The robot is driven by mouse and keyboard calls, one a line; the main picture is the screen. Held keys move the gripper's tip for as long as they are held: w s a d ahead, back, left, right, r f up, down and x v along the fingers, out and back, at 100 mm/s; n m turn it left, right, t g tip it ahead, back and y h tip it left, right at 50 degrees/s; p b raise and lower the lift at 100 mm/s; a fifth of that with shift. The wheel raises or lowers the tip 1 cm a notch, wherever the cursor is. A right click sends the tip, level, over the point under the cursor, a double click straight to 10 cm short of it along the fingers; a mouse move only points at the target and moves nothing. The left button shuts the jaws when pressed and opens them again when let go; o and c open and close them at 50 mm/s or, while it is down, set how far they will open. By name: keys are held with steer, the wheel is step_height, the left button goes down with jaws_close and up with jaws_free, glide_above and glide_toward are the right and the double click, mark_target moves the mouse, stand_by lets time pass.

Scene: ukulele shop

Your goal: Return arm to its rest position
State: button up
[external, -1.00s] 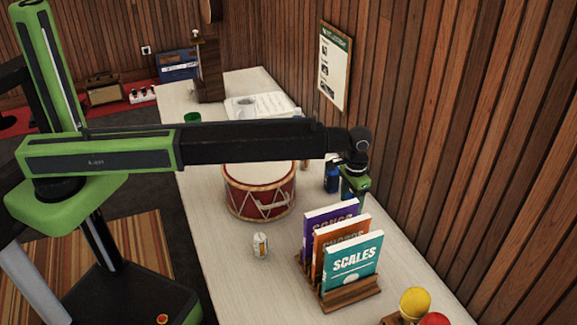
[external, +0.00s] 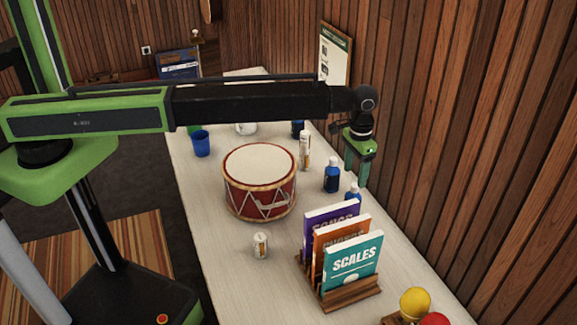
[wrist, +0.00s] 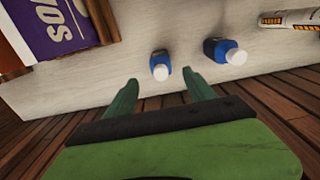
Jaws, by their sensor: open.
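My gripper (external: 357,172) hangs from the end of my extended arm, above the wall side of the long counter (external: 215,230). In the wrist view its two green fingers (wrist: 158,93) are spread apart with nothing between them. Two blue bottles with white caps stand on the counter below. One bottle (external: 332,176) is left of the fingers and the other (external: 353,193) is just below them in the external view. In the wrist view one bottle (wrist: 160,66) is just beyond the finger gap and the other (wrist: 222,50) is to its right.
A red drum (external: 259,183), a small can (external: 260,245), a book rack (external: 345,296) with several books, a white tube (external: 305,151) and a blue cup (external: 201,143) stand on the counter. The wooden wall (external: 470,150) is close to my gripper's right.

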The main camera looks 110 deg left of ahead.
steer(key=shift+f, duration=0.1)
steer(key=s+d+r+m+y+p, duration=0.1)
steer(key=s+d+r+m+p, duration=0.15)
steer(key=d, duration=0.45)
steer(key=s+d+r+m+y+p, duration=0.1)
steer(key=s+d+r+m+p, duration=0.1)
steer(key=s+d, duration=0.35)
steer(key=s+d+r+m+p, duration=0.2)
steer(key=d+r, duration=0.1)
steer(key=d, duration=0.5)
steer(key=s+d+f+m+h+b, duration=0.1)
steer(key=s+d+f+b, duration=0.2)
steer(key=s+d, duration=0.5)
steer(key=s+d+f+m+h+b, duration=0.1)
steer(key=s+d+f+b, duration=0.3)
steer(key=s+d, duration=0.3)
steer(key=d+f, duration=0.1)
steer(key=d, duration=0.4)
steer(key=shift+s, duration=0.35)
steer(key=shift+m, duration=0.25)
steer(key=shift+o, duration=1.2)
